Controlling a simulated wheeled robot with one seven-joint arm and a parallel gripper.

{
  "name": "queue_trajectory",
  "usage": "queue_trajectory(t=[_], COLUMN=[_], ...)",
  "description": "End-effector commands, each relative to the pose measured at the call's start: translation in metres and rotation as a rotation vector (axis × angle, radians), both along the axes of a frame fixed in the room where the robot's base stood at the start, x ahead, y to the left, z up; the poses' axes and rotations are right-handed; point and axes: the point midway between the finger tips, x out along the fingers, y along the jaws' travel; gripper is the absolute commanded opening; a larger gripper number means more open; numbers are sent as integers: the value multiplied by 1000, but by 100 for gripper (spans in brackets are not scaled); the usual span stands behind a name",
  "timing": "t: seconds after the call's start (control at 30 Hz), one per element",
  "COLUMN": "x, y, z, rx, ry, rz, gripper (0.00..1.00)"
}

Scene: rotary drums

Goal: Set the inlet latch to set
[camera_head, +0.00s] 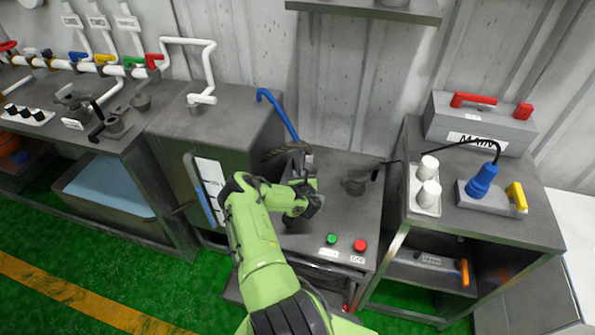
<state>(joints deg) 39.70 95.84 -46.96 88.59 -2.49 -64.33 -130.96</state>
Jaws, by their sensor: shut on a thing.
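My gripper (303,163) is at the end of my green arm, over the middle grey bench (345,215). It is shut on a dark grey part whose shape my gripper and wrist mostly hide. A dark ribbed ring-like part (284,150) shows just behind and left of the gripper. A blue bent rod (281,113) runs down from the upper left to behind the gripper. No label reading inlet latch is legible, so I cannot tell which part is the latch or its setting.
Green (331,239) and red (360,245) buttons sit at the bench's front. A dark spouted vessel (354,184) stands right of my gripper. The right table holds white cylinders (428,180), a blue-handled device (483,180) and a MAIN box (480,120). A grey cabinet (215,130) stands left.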

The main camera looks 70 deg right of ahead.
Motion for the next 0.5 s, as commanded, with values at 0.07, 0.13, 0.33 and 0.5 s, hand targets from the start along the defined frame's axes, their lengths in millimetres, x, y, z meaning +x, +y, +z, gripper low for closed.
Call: queue_trajectory(t=[0.07, 0.13, 0.33, 0.5], x=[2, 2, 2, 1], y=[-1, -1, -1, 0], z=[2, 2, 1, 1], rx=[-7, -7, -7, -4], ry=[-4, -4, -4, -3], rz=[5, 5, 5, 3], gripper=[0, 0, 35, 43])
